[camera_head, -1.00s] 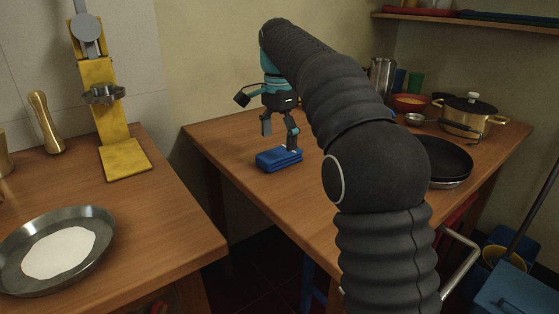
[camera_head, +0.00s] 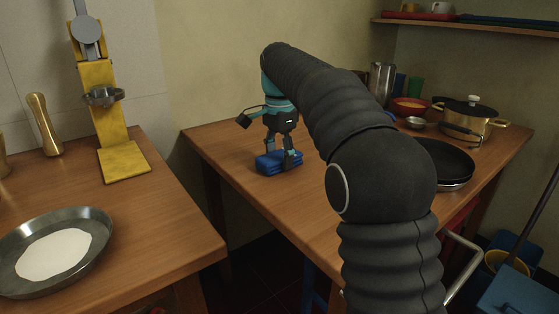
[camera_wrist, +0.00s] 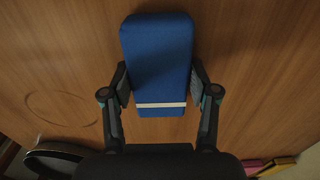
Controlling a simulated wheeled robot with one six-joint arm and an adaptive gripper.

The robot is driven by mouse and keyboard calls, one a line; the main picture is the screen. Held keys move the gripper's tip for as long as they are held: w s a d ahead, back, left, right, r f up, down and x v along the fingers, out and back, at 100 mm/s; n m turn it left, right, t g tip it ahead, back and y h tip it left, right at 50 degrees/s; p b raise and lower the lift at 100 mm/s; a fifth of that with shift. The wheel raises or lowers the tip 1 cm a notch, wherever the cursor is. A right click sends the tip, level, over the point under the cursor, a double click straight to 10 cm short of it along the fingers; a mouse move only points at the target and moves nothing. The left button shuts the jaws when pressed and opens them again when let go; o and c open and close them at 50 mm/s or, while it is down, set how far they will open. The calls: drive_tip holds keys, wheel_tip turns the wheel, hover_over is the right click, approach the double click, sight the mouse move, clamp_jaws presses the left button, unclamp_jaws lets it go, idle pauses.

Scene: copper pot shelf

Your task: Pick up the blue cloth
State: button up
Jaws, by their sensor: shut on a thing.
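The blue cloth (camera_head: 270,164) is folded into a thick pad on the wooden table against the back wall. In the wrist view the cloth (camera_wrist: 157,58) shows as a blue block with a white stripe across its near end. My gripper (camera_head: 279,160) is down at the cloth, with one finger on each side of it. In the wrist view my gripper (camera_wrist: 158,88) has its fingertips against both long sides of the cloth, near the striped end. The cloth appears to rest on the table.
A black pan (camera_head: 445,160), a lidded pot (camera_head: 470,120) and a red bowl (camera_head: 410,104) stand on the table's right side. A yellow press (camera_head: 107,115) and a steel pan (camera_head: 95,250) are on the left counter. The table (camera_head: 225,155) around the cloth is clear.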

drive_tip(key=shift+r, duration=0.5)
drive_tip(key=r, duration=0.2)
drive_tip(key=d+r+p, duration=0.1)
drive_tip(key=r, duration=0.1)
drive_tip(key=d+r+p, duration=0.2)
drive_tip(key=d+r, duration=0.4)
drive_tip(key=d, duration=0.4)
drive_tip(key=shift+s+d, duration=0.25)
drive_tip(key=shift+d, duration=0.1)
